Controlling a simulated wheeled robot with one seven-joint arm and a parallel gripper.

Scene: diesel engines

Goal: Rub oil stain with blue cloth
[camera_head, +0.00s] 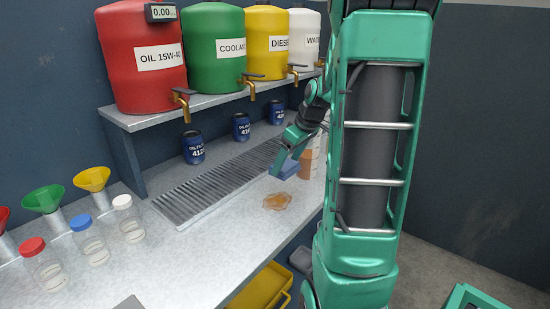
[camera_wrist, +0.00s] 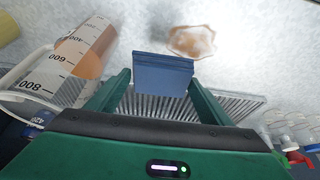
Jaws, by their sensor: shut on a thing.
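The brown oil stain (camera_head: 277,201) lies on the grey bench top, in front of the drip grating. It also shows in the wrist view (camera_wrist: 192,41), just beyond and to the right of the cloth. The blue cloth (camera_wrist: 163,74) is a folded block between the fingers of my gripper (camera_wrist: 160,85). My gripper is shut on it. In the head view the cloth (camera_head: 288,169) is partly hidden by my gripper (camera_head: 285,160). The cloth is a short way above and behind the stain in that view, and apart from it.
A measuring jug with orange liquid (camera_wrist: 86,48) stands close to the left of my gripper. The metal drip grating (camera_head: 200,192) lies behind the stain. Several jars, such as the white-capped one (camera_head: 128,218), and funnels stand at the left. A yellow bin (camera_head: 262,288) sits below the bench.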

